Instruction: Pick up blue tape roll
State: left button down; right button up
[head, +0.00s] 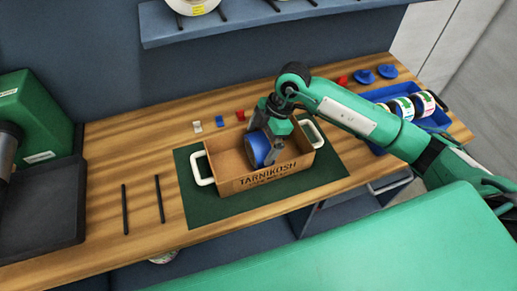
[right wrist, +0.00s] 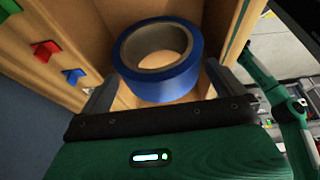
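My right gripper (head: 268,148) points down into the box at the roll. In the right wrist view its two fingers (right wrist: 162,78) stand wide apart, one on each side of the roll. I cannot tell whether either finger touches it. My left gripper is not in view.
The box has white handles and stands on a green mat (head: 316,187). Small white, blue and red clips (head: 220,121) lie behind it. A blue tray (head: 433,119) with several rolls is at right. Two black rods (head: 160,199) and a dark tray (head: 42,213) are left.

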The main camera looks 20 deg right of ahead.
jog(key=c, duration=0.8)
jog(key=shift+r, duration=0.1)
pick_arm(q)
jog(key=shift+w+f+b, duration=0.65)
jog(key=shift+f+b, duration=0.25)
jog(key=shift+b, duration=0.25)
pick_arm(e)
notch_tip(320, 180, up, 20)
